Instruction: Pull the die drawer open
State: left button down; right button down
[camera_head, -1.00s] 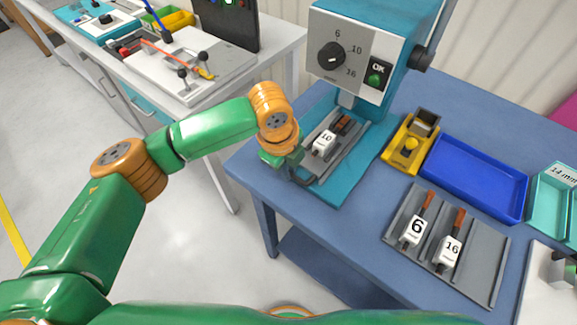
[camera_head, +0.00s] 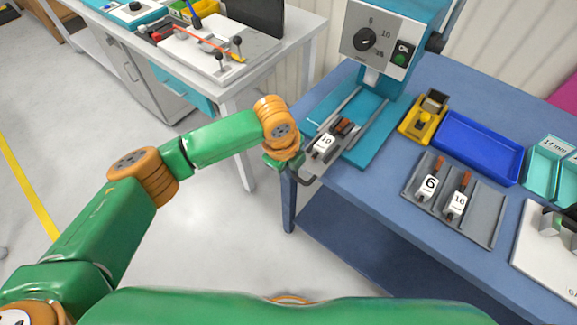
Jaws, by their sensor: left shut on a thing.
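The die drawer (camera_head: 343,149) is a grey tray on the teal base (camera_head: 377,141) of the press (camera_head: 388,30). It sits at the front end of the base, with bare rails behind it. A white die marked 10 with a brown handle (camera_head: 324,145) lies in it. My left gripper (camera_head: 291,166) is at the drawer's dark handle (camera_head: 303,180) and shut on it; the wrist hides part of the fingers. My right gripper is not in view.
A grey rack (camera_head: 480,222) with dies 6 and 16, a yellow device (camera_head: 424,116) and a blue tray (camera_head: 478,146) stand to the right on the blue table (camera_head: 372,205). A white workbench (camera_head: 262,68) stands at the left back. The floor before the table is clear.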

pick_arm(q)
jog(key=shift+w+d, duration=0.1)
jog(key=c, duration=0.9)
grip_release()
jog(key=r, duration=0.2)
jog(key=r+b, duration=0.1)
jog(key=r, duration=0.1)
jog(key=s+r, duration=0.1)
jog(key=r, duration=0.2)
jog(key=shift+s+a, duration=0.1)
jog(key=shift+a, duration=0.3)
